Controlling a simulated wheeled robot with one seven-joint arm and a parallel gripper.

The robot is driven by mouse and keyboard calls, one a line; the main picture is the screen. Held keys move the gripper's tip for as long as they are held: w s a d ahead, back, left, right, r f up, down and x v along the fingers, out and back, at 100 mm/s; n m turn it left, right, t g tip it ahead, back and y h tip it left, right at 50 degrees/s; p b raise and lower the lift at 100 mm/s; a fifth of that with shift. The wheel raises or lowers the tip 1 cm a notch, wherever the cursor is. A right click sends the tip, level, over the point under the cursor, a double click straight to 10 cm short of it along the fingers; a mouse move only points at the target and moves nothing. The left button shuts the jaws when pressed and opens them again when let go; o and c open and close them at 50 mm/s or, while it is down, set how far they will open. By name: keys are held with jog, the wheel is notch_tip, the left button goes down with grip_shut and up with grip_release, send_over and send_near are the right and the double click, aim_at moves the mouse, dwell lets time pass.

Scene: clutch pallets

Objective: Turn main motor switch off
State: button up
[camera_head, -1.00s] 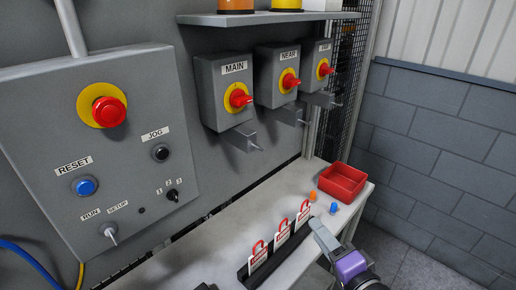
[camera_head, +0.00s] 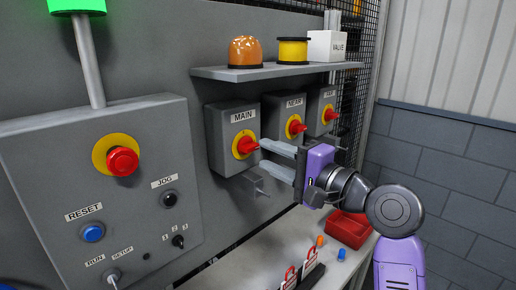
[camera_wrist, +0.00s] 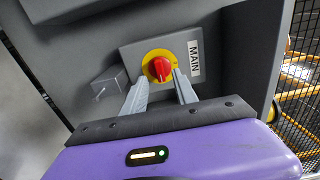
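The MAIN switch is a grey box with a red rotary handle (camera_head: 248,145) on a yellow disc, mounted on the grey wall panel. It also shows in the wrist view, where the red handle (camera_wrist: 160,68) sits just beyond my fingertips. My gripper (camera_head: 264,154) is raised in front of the MAIN box, its two pale fingers pointing at the handle. In the wrist view my gripper (camera_wrist: 160,82) has its fingers spread apart, with the handle between their tips in the picture. Whether the fingers touch the handle cannot be told.
The NEAR switch (camera_head: 295,127) and a third switch (camera_head: 329,114) sit close to the right of MAIN. A shelf (camera_head: 275,70) juts out above them. A hasp bracket hangs below MAIN. A red bin (camera_head: 349,230) and red lockout tags (camera_head: 308,252) are on the bench below.

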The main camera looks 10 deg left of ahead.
aim_at(254, 149)
jog(key=shift+p+x, duration=0.35)
jog(key=shift+x, duration=1.7)
grip_shut()
